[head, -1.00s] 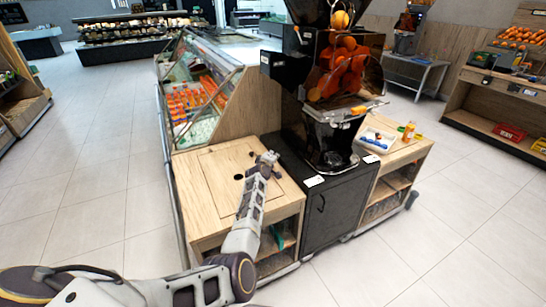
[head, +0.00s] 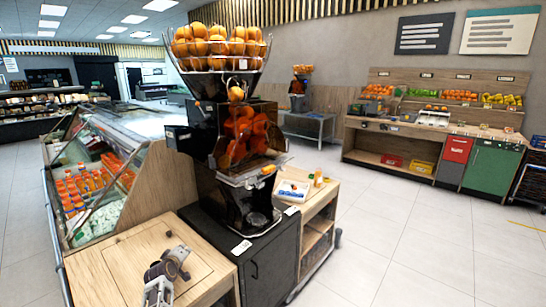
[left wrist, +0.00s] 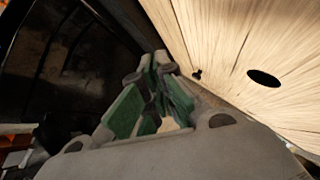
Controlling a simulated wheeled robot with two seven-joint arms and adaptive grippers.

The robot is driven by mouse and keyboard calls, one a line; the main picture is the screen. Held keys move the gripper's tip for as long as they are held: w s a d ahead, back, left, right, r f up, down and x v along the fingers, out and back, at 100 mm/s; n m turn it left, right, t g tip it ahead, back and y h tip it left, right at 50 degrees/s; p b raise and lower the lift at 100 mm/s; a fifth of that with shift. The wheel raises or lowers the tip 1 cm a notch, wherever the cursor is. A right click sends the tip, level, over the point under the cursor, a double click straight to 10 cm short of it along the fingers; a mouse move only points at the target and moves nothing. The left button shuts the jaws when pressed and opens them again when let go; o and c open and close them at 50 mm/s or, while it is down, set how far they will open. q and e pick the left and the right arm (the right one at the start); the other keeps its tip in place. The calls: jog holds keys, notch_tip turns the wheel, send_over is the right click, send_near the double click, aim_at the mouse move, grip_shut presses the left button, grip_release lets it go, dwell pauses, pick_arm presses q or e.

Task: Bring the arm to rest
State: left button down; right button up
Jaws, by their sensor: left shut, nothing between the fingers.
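My left gripper (head: 177,254) is low in the head view, over the wooden counter top (head: 122,262) left of the juicer. In the left wrist view its green-padded fingers (left wrist: 160,66) are together and hold nothing. The black orange juicer (head: 240,150) stands on a dark cabinet (head: 270,262) to the right, with a basket of oranges on top. The wooden top with a dark round hole (left wrist: 264,78) fills the upper right of the left wrist view. I cannot tell how far the fingers are above the wood. My right gripper is not in view.
A glass display case (head: 95,180) with orange bottles stands on the left. A side shelf with a white tray (head: 292,190) stands right of the juicer. Produce shelves (head: 440,130) line the back right. The tiled floor (head: 420,240) at right is clear.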

pick_arm(q)
jog(key=s+f+m+g, duration=0.1)
jog(key=s, duration=0.2)
jog(key=s+d+f+m, duration=0.1)
jog(key=s+m, duration=0.1)
jog(key=s, duration=0.2)
jog(key=s+f+m+g, duration=0.1)
jog(key=s, duration=0.3)
jog(key=shift+d+f+m+g+h, duration=0.1)
jog(key=shift+d+m+g+h, duration=0.2)
jog(key=shift+d+h, duration=0.1)
jog(key=s+d+r+m+g, duration=0.1)
jog(key=s+d+m+g, duration=0.2)
jog(key=s, duration=0.9)
jog(key=s+d+m+g, duration=0.25)
jog(key=s+d, duration=0.25)
jog(key=s, duration=0.6)
jog(key=s+d+r+m+g, duration=0.1)
jog(key=s+d+m, duration=0.3)
jog(key=s, duration=0.8)
notch_tip(320, 180, down, 32)
jog(key=a+g, duration=0.2)
jog(key=s+a+f, duration=0.4)
jog(key=s+f, duration=0.6)
jog(key=s, duration=0.1)
jog(key=s+a+f, duration=0.4)
jog(key=s+f, duration=0.6)
jog(key=shift+s, duration=0.4)
